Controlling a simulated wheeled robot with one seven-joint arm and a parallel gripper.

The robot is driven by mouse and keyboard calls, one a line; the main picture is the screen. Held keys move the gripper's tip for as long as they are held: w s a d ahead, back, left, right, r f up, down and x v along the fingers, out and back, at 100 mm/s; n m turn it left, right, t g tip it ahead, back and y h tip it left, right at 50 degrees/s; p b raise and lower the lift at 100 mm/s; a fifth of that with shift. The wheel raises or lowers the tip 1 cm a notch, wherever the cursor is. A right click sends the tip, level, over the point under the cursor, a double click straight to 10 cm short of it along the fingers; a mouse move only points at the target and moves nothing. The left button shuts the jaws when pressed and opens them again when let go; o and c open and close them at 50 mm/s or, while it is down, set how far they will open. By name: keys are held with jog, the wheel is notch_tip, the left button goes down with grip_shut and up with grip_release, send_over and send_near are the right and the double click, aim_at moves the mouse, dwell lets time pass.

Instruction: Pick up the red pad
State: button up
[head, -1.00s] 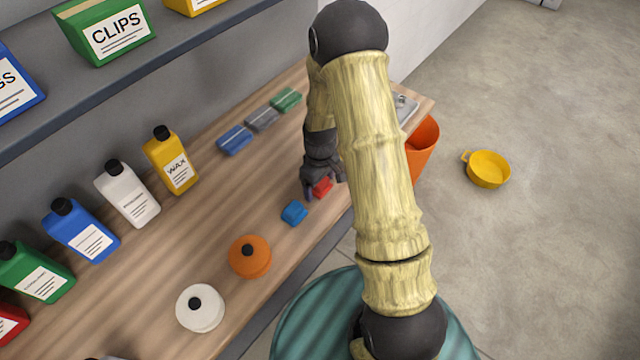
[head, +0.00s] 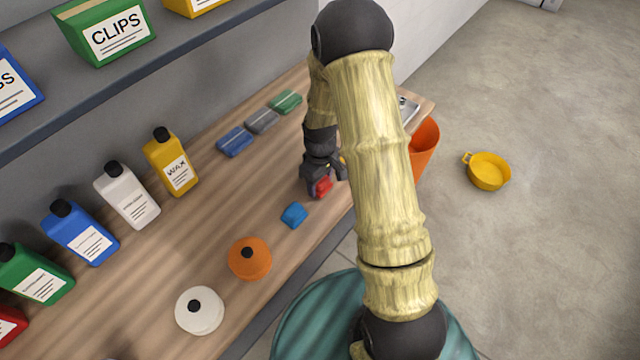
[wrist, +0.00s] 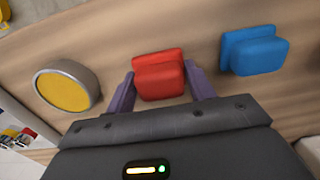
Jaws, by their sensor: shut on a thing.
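The red pad (wrist: 159,75) is between the two purple fingers of my gripper (wrist: 160,90) in the wrist view. My gripper is shut on it, with a finger at each side. In the head view my gripper (head: 318,190) is over the wooden bench near its front edge, and the red pad (head: 322,187) shows partly below it. I cannot tell whether the pad is clear of the bench top. A blue pad (head: 294,214) lies on the bench just nearer; it also shows right of the red pad in the wrist view (wrist: 255,50).
Blue, grey and green packs (head: 262,121) lie along the back of the bench (head: 215,215). Bottles, such as the yellow WAX one (head: 171,162), stand by the wall. Orange (head: 249,262) and white (head: 199,312) round things sit nearer. An orange bucket (head: 425,145) is beyond the bench end.

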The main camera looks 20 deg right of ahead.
notch_tip(320, 180, up, 9)
jog(key=shift+f+b, duration=0.15)
jog(key=shift+b, duration=0.55)
jog(key=shift+o, duration=1.4)
jog(key=shift+c, duration=0.8)
jog(key=shift+f, duration=0.15)
